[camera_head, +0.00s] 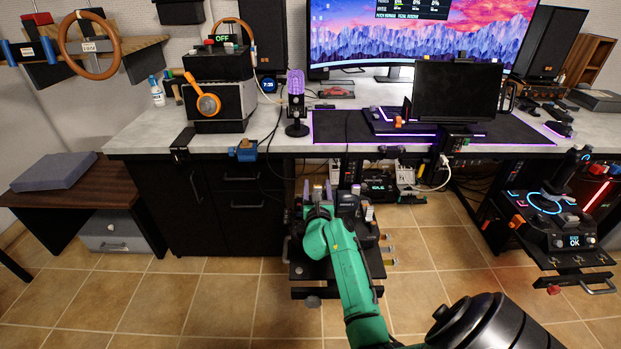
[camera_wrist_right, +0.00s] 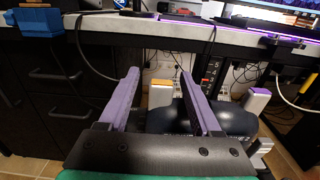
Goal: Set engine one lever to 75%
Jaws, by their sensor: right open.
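The throttle unit (camera_head: 372,238) is a dark box with levers, mounted low in front of the desk. My green right arm reaches over it and hides much of it. My right gripper (camera_head: 317,190) is open above its left part. In the right wrist view the purple fingers (camera_wrist_right: 160,77) stand apart, with an orange-topped lever (camera_wrist_right: 161,88) showing between them, farther off. A pale lever with a purple top (camera_wrist_right: 258,101) stands to the right of the fingers. I cannot read which lever is engine one, nor any percentage mark. My left gripper is not in view.
The desk (camera_head: 300,144) edge runs just beyond the gripper. A microphone (camera_head: 296,105) stands on the desk. A joystick unit (camera_head: 560,220) stands at the right. Cables hang under the desk, near the gripper. The tiled floor (camera_head: 220,300) at the left is clear.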

